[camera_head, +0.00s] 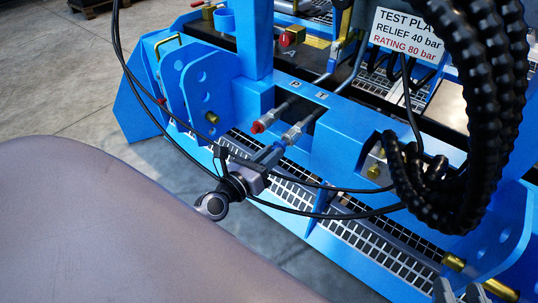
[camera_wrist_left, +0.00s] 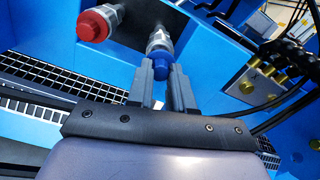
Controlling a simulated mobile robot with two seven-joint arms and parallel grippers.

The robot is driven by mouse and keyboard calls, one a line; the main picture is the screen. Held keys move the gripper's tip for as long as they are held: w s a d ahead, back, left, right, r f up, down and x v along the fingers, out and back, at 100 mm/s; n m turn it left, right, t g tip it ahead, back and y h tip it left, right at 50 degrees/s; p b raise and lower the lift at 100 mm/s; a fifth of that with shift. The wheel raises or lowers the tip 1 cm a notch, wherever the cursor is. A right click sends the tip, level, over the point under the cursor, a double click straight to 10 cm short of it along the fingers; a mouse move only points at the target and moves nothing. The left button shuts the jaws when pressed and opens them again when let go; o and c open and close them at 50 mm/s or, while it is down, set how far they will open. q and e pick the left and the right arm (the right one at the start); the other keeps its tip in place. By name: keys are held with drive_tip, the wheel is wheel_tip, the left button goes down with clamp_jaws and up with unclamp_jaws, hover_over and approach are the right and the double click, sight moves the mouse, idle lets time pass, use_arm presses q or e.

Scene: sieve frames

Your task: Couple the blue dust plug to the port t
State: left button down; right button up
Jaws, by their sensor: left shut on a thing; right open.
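My left gripper (camera_head: 270,154) is shut on the blue dust plug (camera_wrist_left: 184,66), which sits between its fingertips (camera_wrist_left: 168,88) in the left wrist view. The silver coupling of port T (camera_head: 296,133) is right by the plug; it also shows in the left wrist view (camera_wrist_left: 160,42). The plug is at the coupling's front end, but I cannot tell whether it is seated on it. In the head view the plug is a small blue spot (camera_head: 279,145), partly covered by the fingers. My right gripper (camera_head: 459,292) shows only its fingertips at the bottom edge, open and apart.
A red plug (camera_head: 258,127) is on the neighbouring P coupling, also in the left wrist view (camera_wrist_left: 94,25). Black cables pass around my left gripper. Thick black hoses (camera_head: 470,110) hang at the right. A white pressure sign (camera_head: 408,34) stands behind. Metal grating (camera_head: 330,222) lies below.

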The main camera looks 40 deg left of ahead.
use_arm(q)
drive_tip(key=shift+w, duration=0.25)
drive_tip(key=shift+w+d, duration=0.1)
drive_tip(key=shift+w, duration=0.8)
drive_tip(key=c, duration=0.9)
unclamp_jaws()
drive_tip(key=shift+s+a, duration=0.15)
drive_tip(key=shift+s, duration=1.65)
drive_tip(key=shift+s+a, duration=0.1)
drive_tip(key=shift+s, duration=1.65)
